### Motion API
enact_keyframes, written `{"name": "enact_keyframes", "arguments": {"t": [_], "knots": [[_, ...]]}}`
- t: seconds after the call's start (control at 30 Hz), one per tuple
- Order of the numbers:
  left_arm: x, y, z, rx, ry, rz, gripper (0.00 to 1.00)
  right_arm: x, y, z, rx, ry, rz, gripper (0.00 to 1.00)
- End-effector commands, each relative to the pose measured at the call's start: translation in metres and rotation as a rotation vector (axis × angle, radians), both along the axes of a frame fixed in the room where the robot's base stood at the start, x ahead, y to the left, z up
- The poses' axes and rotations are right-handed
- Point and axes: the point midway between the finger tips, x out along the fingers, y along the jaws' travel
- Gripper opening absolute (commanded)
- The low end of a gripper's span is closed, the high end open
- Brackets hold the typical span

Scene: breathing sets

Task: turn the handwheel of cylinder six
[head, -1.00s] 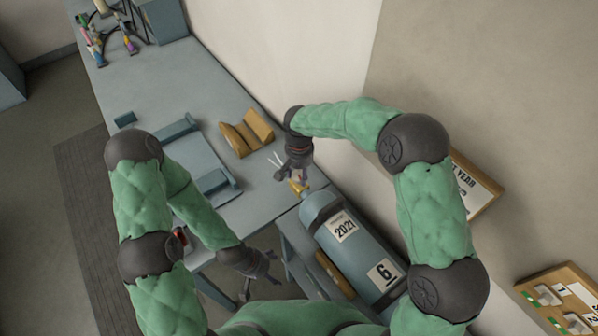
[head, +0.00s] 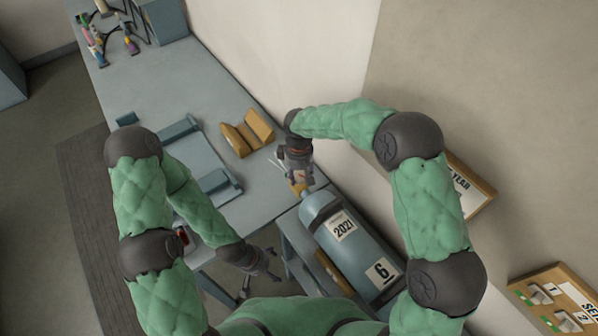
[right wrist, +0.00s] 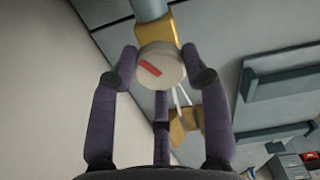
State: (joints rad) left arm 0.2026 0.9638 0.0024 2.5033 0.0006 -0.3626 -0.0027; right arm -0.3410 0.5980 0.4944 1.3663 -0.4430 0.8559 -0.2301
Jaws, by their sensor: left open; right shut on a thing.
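Cylinder six (head: 355,255) is a grey-blue cylinder lying by the wall, with labels "2021" and "6". Its brass valve (head: 299,188) is at its upper-left end; it also shows in the right wrist view (right wrist: 156,32). The handwheel (right wrist: 161,65) is a pale round knob with a red mark, seen face-on in the right wrist view. My right gripper (head: 299,177) is shut on the handwheel, with fingers on both sides of it. In the head view the gripper mostly hides the handwheel. My left gripper (head: 262,276) is open and empty, low beside the bench edge.
The grey bench (head: 160,90) runs to the upper left. A brown cradle (head: 247,133) and a grey-blue tray-like stand (head: 205,160) are on it. Two wall boards hang at the right, one labelled "YEAR" (head: 470,185) and one with small tags (head: 555,300).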

Motion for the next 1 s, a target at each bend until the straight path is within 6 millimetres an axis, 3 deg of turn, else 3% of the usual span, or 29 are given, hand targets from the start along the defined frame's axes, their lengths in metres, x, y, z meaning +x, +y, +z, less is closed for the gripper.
{"name": "enact_keyframes", "arguments": {"t": [1.0], "knots": [[0.0, 0.0, 0.03, 0.0, 0.0, 0.0, 0.85, 0.001, 0.001, 0.003, 0.0, -0.006, 0.966, 0.14]]}}
